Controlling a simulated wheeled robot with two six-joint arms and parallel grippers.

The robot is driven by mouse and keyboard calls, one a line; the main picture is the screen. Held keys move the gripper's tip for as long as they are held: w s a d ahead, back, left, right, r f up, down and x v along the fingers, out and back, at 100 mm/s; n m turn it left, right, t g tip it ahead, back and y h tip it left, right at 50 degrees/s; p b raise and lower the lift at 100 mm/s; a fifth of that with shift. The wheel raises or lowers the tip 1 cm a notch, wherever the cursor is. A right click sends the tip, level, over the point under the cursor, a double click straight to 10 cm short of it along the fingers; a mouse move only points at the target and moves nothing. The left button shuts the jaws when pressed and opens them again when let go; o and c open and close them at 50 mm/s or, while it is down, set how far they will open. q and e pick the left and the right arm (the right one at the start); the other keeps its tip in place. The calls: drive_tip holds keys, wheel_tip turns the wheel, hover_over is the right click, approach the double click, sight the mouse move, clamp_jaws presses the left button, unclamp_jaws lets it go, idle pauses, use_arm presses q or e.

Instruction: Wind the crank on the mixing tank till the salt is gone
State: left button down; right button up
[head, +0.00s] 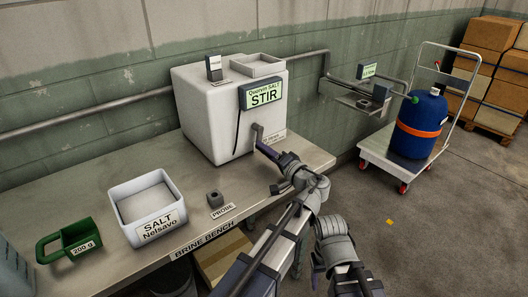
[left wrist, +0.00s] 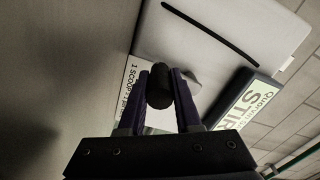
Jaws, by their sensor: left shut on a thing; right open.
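A white salt tub (head: 118,192), labelled "SALT Nelsavo", stands on the bench at left. The water inside the tank is hidden. My right gripper's fingers do not show.
A green scoop (head: 68,240) marked "200 g" and a small grey probe block (head: 215,199) stand on the brine bench (head: 80,185). A wall pipe and bracket (head: 360,98) lie right of the tank. A cart (head: 385,155) with a blue drum (head: 418,125) stands at right; open floor lies before it.

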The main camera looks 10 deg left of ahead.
idle(0.3)
use_arm(q)
drive_tip(key=c, duration=0.6)
unclamp_jaws()
